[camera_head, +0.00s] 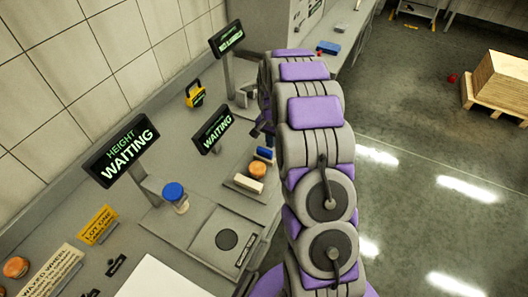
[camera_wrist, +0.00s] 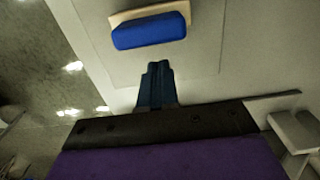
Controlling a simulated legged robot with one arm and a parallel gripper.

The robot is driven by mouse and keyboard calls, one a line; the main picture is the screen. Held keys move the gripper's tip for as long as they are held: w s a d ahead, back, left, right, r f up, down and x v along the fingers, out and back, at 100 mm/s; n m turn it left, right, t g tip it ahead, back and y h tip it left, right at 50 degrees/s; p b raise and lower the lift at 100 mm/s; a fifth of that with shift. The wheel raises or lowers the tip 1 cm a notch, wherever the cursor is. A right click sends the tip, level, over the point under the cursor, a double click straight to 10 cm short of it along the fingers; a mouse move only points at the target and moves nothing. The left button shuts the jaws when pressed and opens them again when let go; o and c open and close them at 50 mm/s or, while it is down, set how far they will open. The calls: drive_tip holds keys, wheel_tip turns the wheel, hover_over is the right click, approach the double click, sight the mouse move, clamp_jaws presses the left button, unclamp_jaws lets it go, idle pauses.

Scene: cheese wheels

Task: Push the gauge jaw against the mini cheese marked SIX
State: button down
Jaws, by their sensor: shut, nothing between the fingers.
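In the head view an orange mini cheese (camera_head: 257,170) sits on a grey gauge plate between a cream block (camera_head: 248,184) and a blue-faced block (camera_head: 264,154), which looks like the gauge jaw. I cannot read a SIX mark on the cheese. Whether the blue block touches the cheese is too small to tell. In the wrist view the blue block (camera_wrist: 150,31) with its cream edge lies just ahead of my gripper (camera_wrist: 157,70). My gripper is shut and empty, with a small gap to the blue block. The cheese does not show in the wrist view.
A display reading WAITING (camera_head: 214,131) stands beside the gauge. Another sign reads HEIGHT WAITING (camera_head: 122,151). A blue-lidded jar (camera_head: 175,198), a scale-like plate (camera_head: 227,240) and a yellow-black item (camera_head: 195,94) are on the bench. Another orange cheese (camera_head: 16,267) lies at far left.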

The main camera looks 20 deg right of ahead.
sight(264, 151)
drive_tip(key=shift+s+a, duration=0.1)
drive_tip(key=shift+a, duration=0.05)
drive_tip(key=shift+s+a, duration=0.25)
drive_tip(key=shift+a, duration=0.05)
drive_tip(key=shift+s+a, duration=0.35)
drive_tip(key=shift+a, duration=0.15)
drive_tip(key=shift+s+a, duration=0.45)
drive_tip(key=shift+a, duration=0.15)
drive_tip(key=shift+s+a, duration=0.45)
drive_tip(key=shift+a, duration=0.15)
drive_tip(key=shift+s+f+p, duration=0.1)
drive_tip(key=shift+s+p, duration=0.05)
drive_tip(key=shift+p, duration=0.2)
idle(0.8)
drive_tip(key=shift+p, duration=0.6)
idle(2.1)
